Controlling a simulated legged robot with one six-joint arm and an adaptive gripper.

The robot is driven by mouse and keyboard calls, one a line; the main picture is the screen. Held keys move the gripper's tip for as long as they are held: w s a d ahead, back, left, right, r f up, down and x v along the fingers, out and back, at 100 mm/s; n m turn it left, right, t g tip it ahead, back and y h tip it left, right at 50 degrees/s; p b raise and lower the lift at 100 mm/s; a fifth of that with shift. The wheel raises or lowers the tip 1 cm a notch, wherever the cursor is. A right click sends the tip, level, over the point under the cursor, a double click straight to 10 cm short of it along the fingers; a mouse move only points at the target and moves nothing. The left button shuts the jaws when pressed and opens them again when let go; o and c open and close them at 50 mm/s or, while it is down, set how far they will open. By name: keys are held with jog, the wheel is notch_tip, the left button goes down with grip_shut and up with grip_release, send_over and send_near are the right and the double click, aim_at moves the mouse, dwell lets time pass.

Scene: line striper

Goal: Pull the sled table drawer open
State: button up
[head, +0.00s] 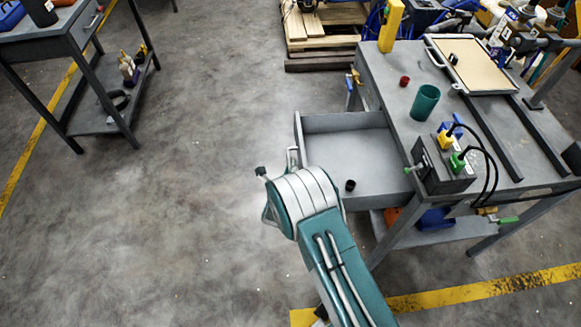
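The sled table (388,75) is a grey metal workbench at the right in the head view. Its drawer (345,124) stands pulled out to the left, with its grey inside showing. A small black cylinder (350,185) sits in the drawer near its front edge in the picture. A light handle (292,157) shows in part at the drawer's left face. My teal and white arm reaches up to that face. My gripper (267,212) is mostly hidden behind my wrist, so its fingers and any contact with the handle cannot be made out.
On the table are a green cup (425,103), a red cap (404,81), a grey box with cables (440,168) and a framed board (472,66). A second bench (75,40) stands upper left. A pallet (320,40) lies behind. The floor left of the drawer is clear.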

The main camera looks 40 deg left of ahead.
jog(key=shift+r, duration=0.1)
jog(key=v, duration=1.1)
jog(key=shift+s+d, duration=0.2)
jog(key=shift+s, duration=0.15)
